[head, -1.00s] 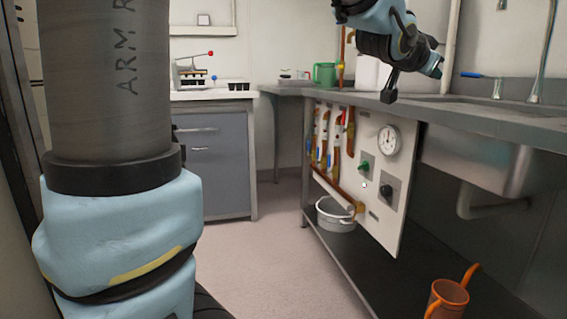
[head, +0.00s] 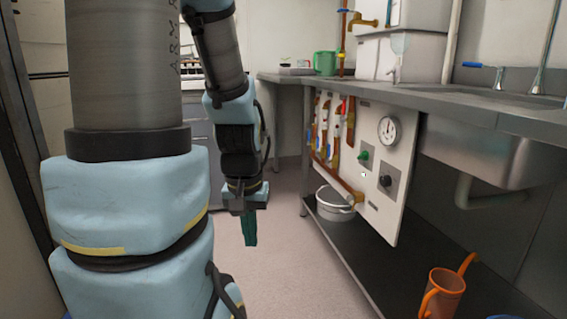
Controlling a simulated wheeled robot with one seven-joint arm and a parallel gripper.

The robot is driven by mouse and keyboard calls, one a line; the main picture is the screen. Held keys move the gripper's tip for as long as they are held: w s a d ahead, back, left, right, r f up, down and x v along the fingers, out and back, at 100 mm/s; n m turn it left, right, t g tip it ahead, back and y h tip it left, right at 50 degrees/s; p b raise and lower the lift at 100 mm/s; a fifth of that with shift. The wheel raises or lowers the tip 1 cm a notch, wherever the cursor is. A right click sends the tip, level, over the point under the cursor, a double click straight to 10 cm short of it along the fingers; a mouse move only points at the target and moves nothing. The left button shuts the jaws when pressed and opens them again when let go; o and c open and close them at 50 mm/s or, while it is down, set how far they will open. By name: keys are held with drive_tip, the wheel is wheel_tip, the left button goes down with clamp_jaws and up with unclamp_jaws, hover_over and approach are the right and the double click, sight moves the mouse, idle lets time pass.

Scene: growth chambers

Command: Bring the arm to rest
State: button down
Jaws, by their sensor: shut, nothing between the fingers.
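My arm is folded close on the left side of the head view, its upper link hanging down beside my large grey and light-blue column. My gripper (head: 249,228) points down over the open floor (head: 285,240), left of the bench. Its fingers look dark green and are together, with nothing between them. It touches nothing that I can see.
A steel bench (head: 420,98) with a sink (head: 485,150) runs along the right. A white valve panel (head: 375,175) with a gauge (head: 388,130) hangs at its front. A white bucket (head: 335,205) and an orange watering can (head: 443,295) stand on its low shelf.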

wheel_tip(320, 180, up, 32)
drive_tip(key=p, duration=3)
drive_tip(key=shift+w, duration=0.15)
drive_tip(key=shift+f, duration=0.1)
